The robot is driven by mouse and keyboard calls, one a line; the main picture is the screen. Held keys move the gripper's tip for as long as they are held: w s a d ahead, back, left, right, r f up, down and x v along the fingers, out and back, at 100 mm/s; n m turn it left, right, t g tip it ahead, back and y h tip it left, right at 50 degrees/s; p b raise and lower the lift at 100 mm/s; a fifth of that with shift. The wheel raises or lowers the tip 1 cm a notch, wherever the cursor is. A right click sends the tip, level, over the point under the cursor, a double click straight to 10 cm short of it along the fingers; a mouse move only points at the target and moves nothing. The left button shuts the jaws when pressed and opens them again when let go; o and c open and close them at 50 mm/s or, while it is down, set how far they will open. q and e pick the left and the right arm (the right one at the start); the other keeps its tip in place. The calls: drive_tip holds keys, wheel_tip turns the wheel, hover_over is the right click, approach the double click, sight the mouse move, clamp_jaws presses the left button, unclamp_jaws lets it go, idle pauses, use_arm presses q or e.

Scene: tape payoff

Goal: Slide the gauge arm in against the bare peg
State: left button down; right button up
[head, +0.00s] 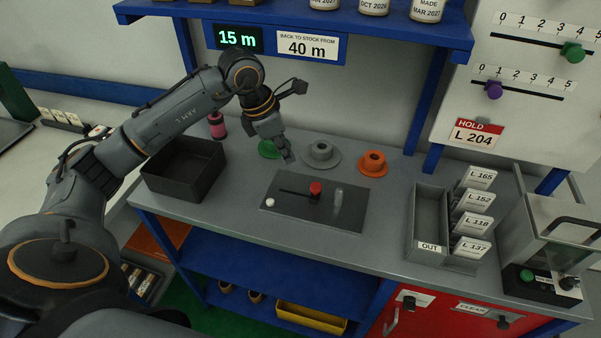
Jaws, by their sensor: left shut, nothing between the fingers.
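A dark plate (262,196) lies on the grey bench. A slot runs across it, and a red knob (315,187) stands at the slot's right end; this looks like the gauge arm's slider. A bare pale peg (338,194) stands upright on the plate to the right of the red knob, with a gap between them. My left gripper (289,158) is shut and empty, above the bench behind the plate, back and left of the red knob. My right gripper is not in view.
Green (268,149), grey (321,154) and orange (373,163) spools stand behind the plate. A black bin (184,168) is at left, with a pink spool (216,125) behind it. An OUT tray (428,222) and label cards (472,222) stand at right. Bench in front of the plate is clear.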

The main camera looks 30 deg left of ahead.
use_arm(q)
drive_tip(key=a+m+g, duration=0.1)
drive_tip(key=a+m, duration=0.3)
drive_tip(key=h+p, duration=0.1)
drive_tip(key=p, duration=0.1)
approach(301, 197)
drive_tip(key=shift+a+f+m, duration=0.3)
drive_tip(key=shift+f, duration=0.15)
drive_tip(key=d+p, duration=0.1)
drive_tip(key=w+d+f+p, duration=0.1)
drive_tip(key=d, duration=0.1)
drive_tip(key=shift+w, duration=0.1)
drive_tip(key=shift+w+d+f, duration=0.2)
drive_tip(key=shift+d, duration=0.25)
